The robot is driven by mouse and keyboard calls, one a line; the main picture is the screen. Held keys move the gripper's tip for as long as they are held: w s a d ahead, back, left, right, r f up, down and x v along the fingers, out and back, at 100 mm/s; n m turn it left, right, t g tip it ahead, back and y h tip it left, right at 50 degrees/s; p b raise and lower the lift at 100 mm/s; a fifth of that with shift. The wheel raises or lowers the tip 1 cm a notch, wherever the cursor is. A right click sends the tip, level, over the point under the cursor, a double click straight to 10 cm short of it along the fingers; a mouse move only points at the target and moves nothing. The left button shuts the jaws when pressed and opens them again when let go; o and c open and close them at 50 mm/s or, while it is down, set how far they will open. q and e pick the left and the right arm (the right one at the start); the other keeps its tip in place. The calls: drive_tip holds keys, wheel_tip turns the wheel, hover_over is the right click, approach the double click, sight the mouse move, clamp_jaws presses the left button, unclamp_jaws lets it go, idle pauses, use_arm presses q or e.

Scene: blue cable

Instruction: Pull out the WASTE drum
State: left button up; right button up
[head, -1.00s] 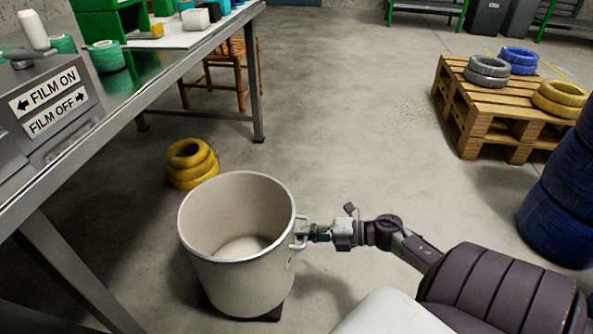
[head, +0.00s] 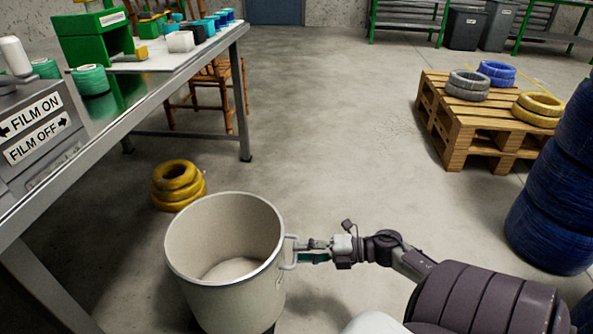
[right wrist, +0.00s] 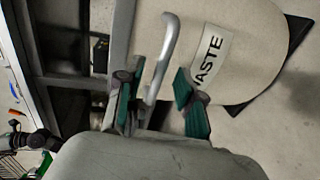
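The WASTE drum (head: 183,281) is a beige, open-topped bin standing upright on the floor at the lower centre-left of the head view. Its label (right wrist: 209,60) shows in the right wrist view. Its grey side handle (right wrist: 163,55) faces my right gripper (head: 303,251). In the right wrist view my right gripper (right wrist: 158,92) is open. Its green-padded fingers are apart, one on each side of the handle bar, with visible gaps. I cannot tell how deep the bar sits between them. My left gripper is not in view.
A metal workbench (head: 133,82) runs along the left, with its legs near the drum. Yellow coils (head: 178,186) lie behind the drum. A pallet (head: 463,126) with coils and a blue coil stack (head: 548,222) stand right. The middle floor is clear.

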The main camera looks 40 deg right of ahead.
drive_tip(key=v, duration=0.9)
drive_tip(key=shift+s+d, duration=0.2)
drive_tip(key=shift+s, duration=0.05)
